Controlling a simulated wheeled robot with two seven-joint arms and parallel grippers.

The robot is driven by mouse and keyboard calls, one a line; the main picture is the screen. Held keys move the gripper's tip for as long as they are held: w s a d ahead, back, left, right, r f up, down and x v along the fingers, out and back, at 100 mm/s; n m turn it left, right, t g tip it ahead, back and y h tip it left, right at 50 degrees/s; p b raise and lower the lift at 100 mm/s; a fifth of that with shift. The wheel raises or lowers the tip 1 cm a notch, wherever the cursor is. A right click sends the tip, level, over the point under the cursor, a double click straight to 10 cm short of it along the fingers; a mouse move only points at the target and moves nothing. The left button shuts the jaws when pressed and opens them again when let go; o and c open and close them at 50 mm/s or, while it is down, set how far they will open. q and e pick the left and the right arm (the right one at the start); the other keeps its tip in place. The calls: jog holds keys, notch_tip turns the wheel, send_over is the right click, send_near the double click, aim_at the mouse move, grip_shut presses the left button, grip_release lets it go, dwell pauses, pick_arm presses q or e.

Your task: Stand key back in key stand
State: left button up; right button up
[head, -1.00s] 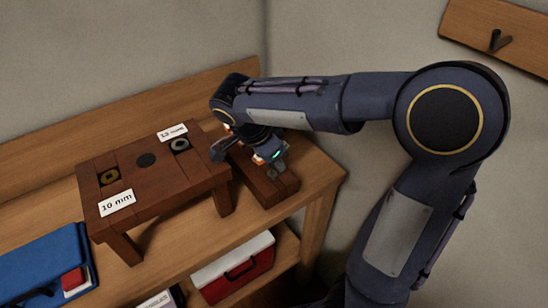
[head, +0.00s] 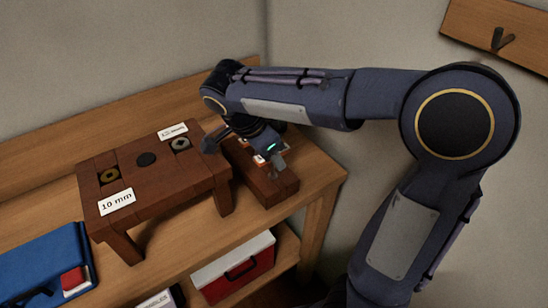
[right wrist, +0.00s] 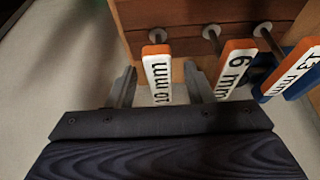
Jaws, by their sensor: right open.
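The key stand (head: 284,188) is a low dark wooden block on the bench, right of the small wooden table. My right gripper (head: 272,160) is over it, partly hiding the keys. In the right wrist view the 10 mm key (right wrist: 157,74), with orange handle and white label, lies between the two open fingers of my right gripper (right wrist: 160,88), with gaps on both sides. Its shank end meets a grey ring in the stand. A 6 mm key (right wrist: 233,70) and a 13 mm key (right wrist: 295,68) stand beside it in similar rings. My left gripper is not in view.
The small wooden table (head: 158,188) has sockets and labels, including a 10 mm label (head: 116,202). The wall stands close behind the bench. A hook board (head: 500,35) hangs at upper right.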

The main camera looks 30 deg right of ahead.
jog(key=v, duration=0.4)
jog(key=shift+a+r, duration=0.1)
jog(key=shift+r, duration=0.15)
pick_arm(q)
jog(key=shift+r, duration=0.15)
